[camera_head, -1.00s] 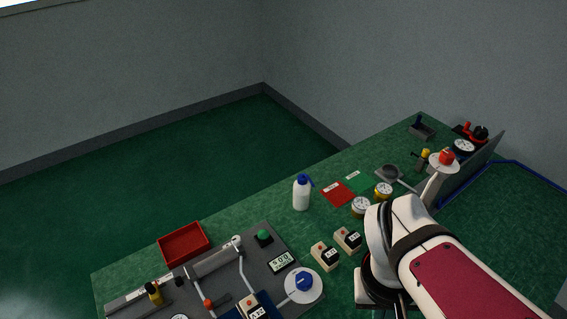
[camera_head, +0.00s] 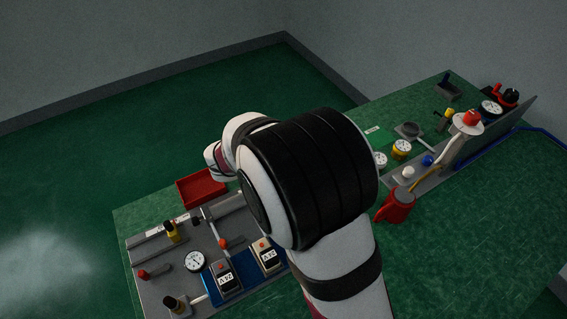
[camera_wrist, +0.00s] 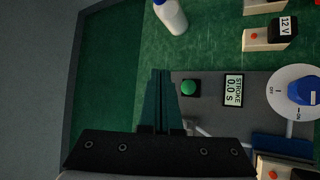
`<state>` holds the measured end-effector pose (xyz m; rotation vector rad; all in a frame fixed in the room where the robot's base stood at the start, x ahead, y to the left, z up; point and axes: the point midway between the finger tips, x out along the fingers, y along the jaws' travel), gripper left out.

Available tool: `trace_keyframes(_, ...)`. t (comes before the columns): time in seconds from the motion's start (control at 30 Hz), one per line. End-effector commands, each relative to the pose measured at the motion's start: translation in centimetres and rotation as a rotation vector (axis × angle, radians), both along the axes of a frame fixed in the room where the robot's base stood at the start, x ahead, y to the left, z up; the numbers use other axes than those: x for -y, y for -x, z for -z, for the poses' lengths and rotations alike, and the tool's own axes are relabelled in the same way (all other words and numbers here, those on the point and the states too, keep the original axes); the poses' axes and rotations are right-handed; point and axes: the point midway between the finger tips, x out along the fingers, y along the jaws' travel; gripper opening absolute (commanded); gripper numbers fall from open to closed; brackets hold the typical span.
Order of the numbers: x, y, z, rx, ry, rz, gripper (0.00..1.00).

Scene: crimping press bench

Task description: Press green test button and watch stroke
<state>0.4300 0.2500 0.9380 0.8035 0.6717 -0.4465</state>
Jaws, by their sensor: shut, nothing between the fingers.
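In the wrist view, the green button (camera_wrist: 189,87) sits on a grey plate (camera_wrist: 207,111). My gripper (camera_wrist: 161,74) is shut and empty. Its fingertips appear just left of the button in the picture; I cannot tell their height above the plate, and no contact shows. A blue knob (camera_wrist: 303,91) on a white OFF/ON dial (camera_wrist: 280,98) is farther right. In the head view my arm hides the button, the display and my fingers.
A white bottle (camera_wrist: 172,17) and a 12 V block (camera_wrist: 283,27) stand on the green bench. In the head view, a red tray (camera_head: 203,189) sits beside the plate, with levers and a gauge (camera_head: 194,262) nearby. A red jug (camera_head: 396,207) stands to the right.

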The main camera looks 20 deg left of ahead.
Motion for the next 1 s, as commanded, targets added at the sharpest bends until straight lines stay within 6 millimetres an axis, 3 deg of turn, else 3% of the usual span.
trace_keyframes(0.37,0.1,0.0,0.4,-0.001,0.0,0.003,0.0)
trace_keyframes(0.8,0.1,0.1,6.5,-0.003,0.002,0.004,0.0)
trace_keyframes(1.0,0.1,0.0,8.3,-0.001,0.0,0.004,0.0)
